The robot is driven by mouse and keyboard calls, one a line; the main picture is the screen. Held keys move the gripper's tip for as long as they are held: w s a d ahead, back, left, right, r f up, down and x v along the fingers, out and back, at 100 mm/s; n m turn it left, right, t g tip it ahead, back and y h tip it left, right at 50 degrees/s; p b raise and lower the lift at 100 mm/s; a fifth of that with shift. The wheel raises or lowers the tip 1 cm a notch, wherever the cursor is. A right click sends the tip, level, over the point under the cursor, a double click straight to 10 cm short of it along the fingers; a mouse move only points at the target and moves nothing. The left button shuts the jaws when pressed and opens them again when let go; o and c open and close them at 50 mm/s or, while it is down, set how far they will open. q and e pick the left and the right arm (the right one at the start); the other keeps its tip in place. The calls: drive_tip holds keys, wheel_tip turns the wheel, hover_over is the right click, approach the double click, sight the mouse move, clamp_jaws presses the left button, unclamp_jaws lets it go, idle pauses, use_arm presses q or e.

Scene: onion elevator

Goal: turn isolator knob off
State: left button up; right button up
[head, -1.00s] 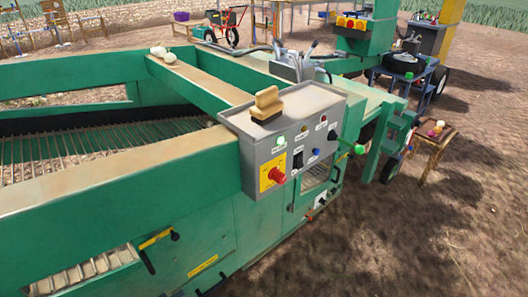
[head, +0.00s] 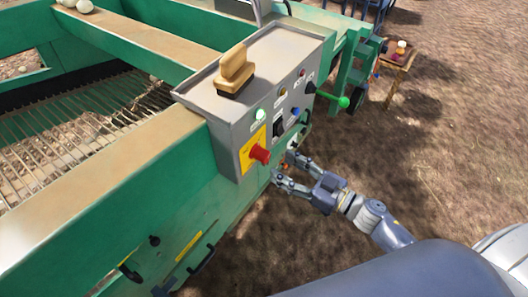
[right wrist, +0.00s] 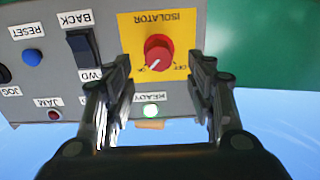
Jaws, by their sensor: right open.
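The isolator knob (head: 260,153) is red and sits on a yellow plate on the grey control box (head: 215,115). In the right wrist view, which is upside down, the isolator knob (right wrist: 159,54) shows a white pointer mark that leans toward the ON label at lower left; OFF is at lower right. My right gripper (head: 284,170) is open and empty, in front of the box, a little right of and below the knob. In the wrist view my right gripper (right wrist: 163,64) has a finger on either side of the knob, apparently short of it. My left gripper is not in view.
A black rocker switch (right wrist: 83,50), a blue reset button (right wrist: 32,56) and a lit green ready lamp (right wrist: 151,111) are near the knob. A wooden-handled brush (head: 235,70) rests on the box. A green-tipped lever (head: 342,101) sticks out at right. Bare ground lies right of the machine.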

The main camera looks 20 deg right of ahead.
sight(268, 158)
drive_tip(key=x, duration=0.6)
drive_tip(key=shift+w+p, duration=0.1)
drive_tip(key=shift+p, duration=0.3)
drive_tip(key=shift+w+a, duration=0.3)
drive_tip(key=shift+w, duration=0.15)
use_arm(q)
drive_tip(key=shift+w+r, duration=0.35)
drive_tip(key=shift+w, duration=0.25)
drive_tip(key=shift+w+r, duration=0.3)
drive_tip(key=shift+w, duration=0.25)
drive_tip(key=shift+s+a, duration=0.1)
use_arm(e)
drive_tip(key=shift+c, duration=1.2)
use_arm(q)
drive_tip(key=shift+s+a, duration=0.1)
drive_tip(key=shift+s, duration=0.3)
use_arm(e)
drive_tip(key=c, duration=0.8)
